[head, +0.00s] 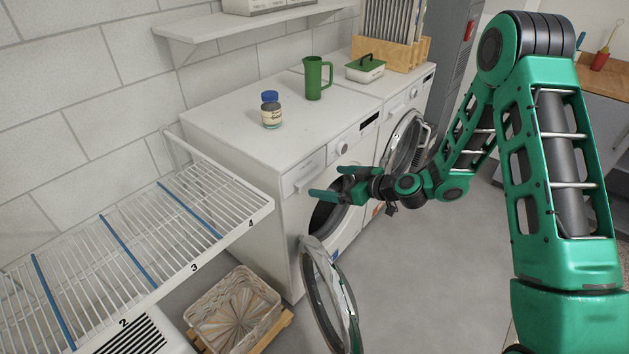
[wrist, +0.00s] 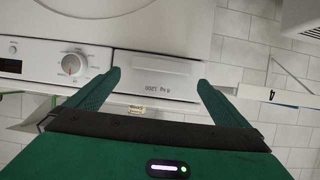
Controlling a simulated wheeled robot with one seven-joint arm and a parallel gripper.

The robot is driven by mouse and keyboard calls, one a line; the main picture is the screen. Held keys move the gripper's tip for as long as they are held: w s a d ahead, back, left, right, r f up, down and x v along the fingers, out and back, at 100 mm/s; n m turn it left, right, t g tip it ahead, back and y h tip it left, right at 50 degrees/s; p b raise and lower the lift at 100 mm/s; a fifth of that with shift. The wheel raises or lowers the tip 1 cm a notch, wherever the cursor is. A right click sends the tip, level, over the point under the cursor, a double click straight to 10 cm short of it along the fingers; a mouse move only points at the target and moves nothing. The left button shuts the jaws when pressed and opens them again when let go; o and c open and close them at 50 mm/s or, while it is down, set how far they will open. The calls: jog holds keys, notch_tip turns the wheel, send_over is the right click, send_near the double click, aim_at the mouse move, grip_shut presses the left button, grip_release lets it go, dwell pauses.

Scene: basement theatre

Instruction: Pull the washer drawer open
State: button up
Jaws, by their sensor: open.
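The washer drawer (head: 304,174) is a white panel at the upper left of the near washer's (head: 232,117) front, left of its dial. It looks shut, flush with the front. In the wrist view the drawer (wrist: 165,80) shows upside-down lettering and lies between and beyond my fingertips. My gripper (head: 330,184) is open and empty, in front of the washer just right of and below the drawer in the head view. In the wrist view my gripper (wrist: 158,78) has its two green fingers spread on either side of the drawer front. I cannot tell whether they touch it.
The near washer's round door (head: 325,300) hangs open below my gripper. A wire rack (head: 120,240) juts out at left, above a wicker basket (head: 235,308). A jar (head: 271,110) and green mug (head: 314,78) stand on top. A second washer's door (head: 403,143) is open.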

aim_at(312, 179)
jog(key=x, duration=0.6)
jog(key=shift+w+a+f, duration=0.15)
jog(key=shift+w+a, duration=0.05)
jog(key=shift+a, duration=0.05)
jog(key=shift+c, duration=0.6)
jog(key=c, duration=1)
jog(key=shift+c, duration=0.3)
